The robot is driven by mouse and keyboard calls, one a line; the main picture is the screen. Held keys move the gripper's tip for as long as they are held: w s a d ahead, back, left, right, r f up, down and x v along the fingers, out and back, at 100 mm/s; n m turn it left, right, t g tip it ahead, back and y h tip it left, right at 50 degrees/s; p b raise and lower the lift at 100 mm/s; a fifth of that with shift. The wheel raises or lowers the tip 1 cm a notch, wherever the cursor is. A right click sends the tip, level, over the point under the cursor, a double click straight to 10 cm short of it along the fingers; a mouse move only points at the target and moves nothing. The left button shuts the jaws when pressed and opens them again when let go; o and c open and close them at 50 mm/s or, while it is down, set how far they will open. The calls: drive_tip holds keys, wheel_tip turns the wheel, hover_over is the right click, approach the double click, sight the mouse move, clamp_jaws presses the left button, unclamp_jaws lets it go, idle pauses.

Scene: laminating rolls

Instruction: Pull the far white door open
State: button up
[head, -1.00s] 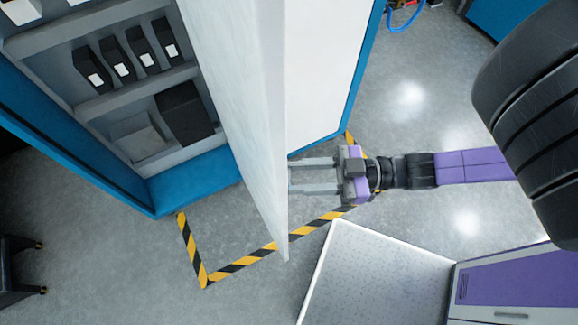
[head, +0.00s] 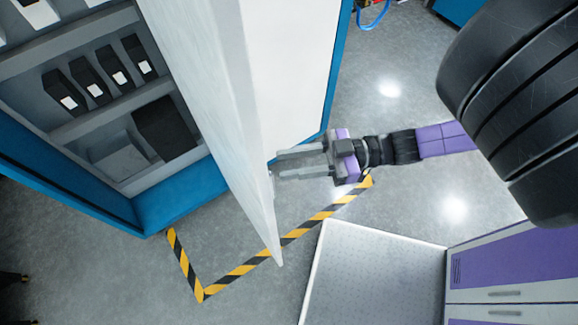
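A tall white door (head: 207,100) stands swung out from the blue cabinet, seen nearly edge-on, with its lower corner over the floor. My gripper (head: 279,165) is to the right of this door and points left at its outer face. Its two grey fingers are parallel with a clear gap between them. The fingertips are close to the door's edge; whether they touch it cannot be told. I make out no handle clearly between the fingers. A second white panel (head: 288,60) with a blue border lies behind the door, partly hidden by it.
The blue cabinet (head: 185,200) holds grey shelves with several black boxes (head: 135,55). Yellow-black tape (head: 240,268) marks the floor. A pale textured platform (head: 370,275) and purple-fronted drawers (head: 515,260) are at lower right. A large black ribbed part fills the upper right.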

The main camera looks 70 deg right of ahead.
drive_tip(key=d, duration=0.4)
drive_tip(key=shift+s+d, duration=0.25)
drive_tip(key=shift+r+p, duration=0.1)
drive_tip(key=shift+p, duration=0.4)
